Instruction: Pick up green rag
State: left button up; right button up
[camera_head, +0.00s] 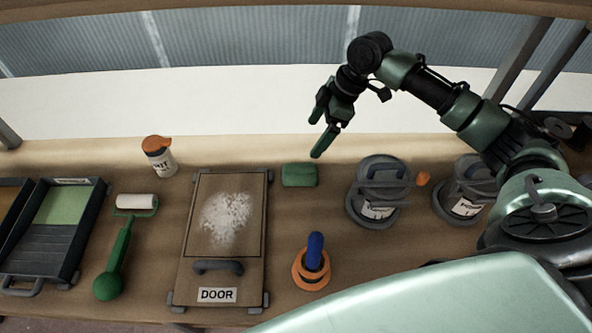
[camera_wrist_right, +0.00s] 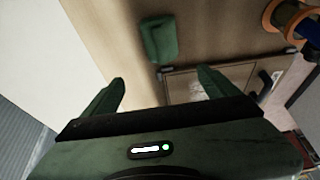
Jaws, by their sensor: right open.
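The green rag (camera_head: 299,175) is a small folded block lying on the wooden bench, just right of the door panel, in the head view. It also shows in the right wrist view (camera_wrist_right: 160,40), at the top middle, beyond the fingertips. My right gripper (camera_head: 318,134) is open and empty, above the bench and apart from the rag, a little behind and to the right of it in the head view. Its two fingers (camera_wrist_right: 162,86) stand spread in the right wrist view with nothing between them. My left gripper is not in view.
The door panel (camera_head: 184,235) with white powder lies left of the rag. An orange ring tool with blue handle (camera_head: 313,262) stands in front. Lidded cans (camera_head: 379,190) stand right.

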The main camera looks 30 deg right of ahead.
jog(key=b, duration=0.6)
send_near(303, 167)
jog(key=x, duration=0.2)
jog(key=shift+d+f, duration=0.2)
jog(key=shift+f, duration=0.15)
jog(key=shift+f+b, duration=0.35)
jog(key=shift+b, duration=0.05)
jog(key=shift+a+p+x, duration=0.2)
jog(key=shift+p+x, duration=0.15)
jog(key=shift+x, duration=1.6)
jog(key=shift+a+p+x, duration=0.25)
jog(key=shift+p+x, duration=0.05)
jog(key=shift+x, duration=1.6)
jog(key=shift+r, duration=0.15)
jog(key=c, duration=1.5)
